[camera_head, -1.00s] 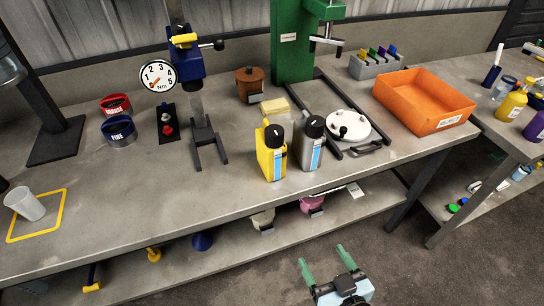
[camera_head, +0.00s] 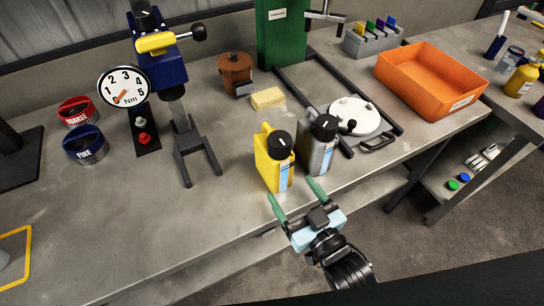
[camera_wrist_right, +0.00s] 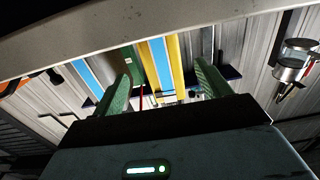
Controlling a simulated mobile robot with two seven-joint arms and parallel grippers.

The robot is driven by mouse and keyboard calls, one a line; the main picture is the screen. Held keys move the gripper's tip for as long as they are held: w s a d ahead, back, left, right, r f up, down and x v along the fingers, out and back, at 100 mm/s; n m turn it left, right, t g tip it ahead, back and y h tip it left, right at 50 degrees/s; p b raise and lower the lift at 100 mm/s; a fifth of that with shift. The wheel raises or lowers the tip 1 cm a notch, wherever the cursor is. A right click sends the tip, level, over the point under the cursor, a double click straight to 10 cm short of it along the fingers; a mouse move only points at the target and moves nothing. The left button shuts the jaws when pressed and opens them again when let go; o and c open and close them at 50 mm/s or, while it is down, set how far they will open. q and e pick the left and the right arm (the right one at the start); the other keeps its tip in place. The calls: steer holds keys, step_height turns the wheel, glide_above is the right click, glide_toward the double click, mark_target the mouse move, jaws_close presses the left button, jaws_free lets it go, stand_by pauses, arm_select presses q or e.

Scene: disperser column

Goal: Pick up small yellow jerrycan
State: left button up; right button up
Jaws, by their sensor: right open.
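The small yellow jerrycan (camera_head: 272,163) stands upright on the bench near its front edge, with a black cap and a blue-and-white label. A grey jerrycan (camera_head: 317,148) of similar shape stands close on its right. My right gripper (camera_head: 296,198) has green fingers, is open and empty, and is in front of the bench edge, just below and short of the two jerrycans. In the right wrist view the yellow jerrycan (camera_wrist_right: 176,62) shows beyond the bench edge, between the open fingers (camera_wrist_right: 160,88). My left gripper is not in view.
Behind the jerrycans lie a yellow sponge-like block (camera_head: 267,98) and a brown pot (camera_head: 236,72). A white round lid (camera_head: 354,114) is to the right, then an orange tray (camera_head: 424,78). A blue stand with a dial (camera_head: 160,58) is to the left.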

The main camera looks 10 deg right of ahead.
mark_target(277, 168)
steer(key=shift+x, duration=1.25)
steer(key=shift+w+r, duration=0.15)
steer(key=x, duration=0.4)
steer(key=shift+w+a+r+p, duration=0.2)
steer(key=shift+w+a+p, duration=0.1)
steer(key=shift+a+p, duration=0.1)
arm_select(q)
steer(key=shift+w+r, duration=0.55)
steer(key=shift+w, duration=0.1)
arm_select(e)
steer(key=shift+c, duration=0.3)
steer(key=c, duration=1.2)
jaws_close()
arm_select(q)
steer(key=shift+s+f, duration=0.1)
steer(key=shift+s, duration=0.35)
arm_select(e)
steer(key=shift+r, duration=0.1)
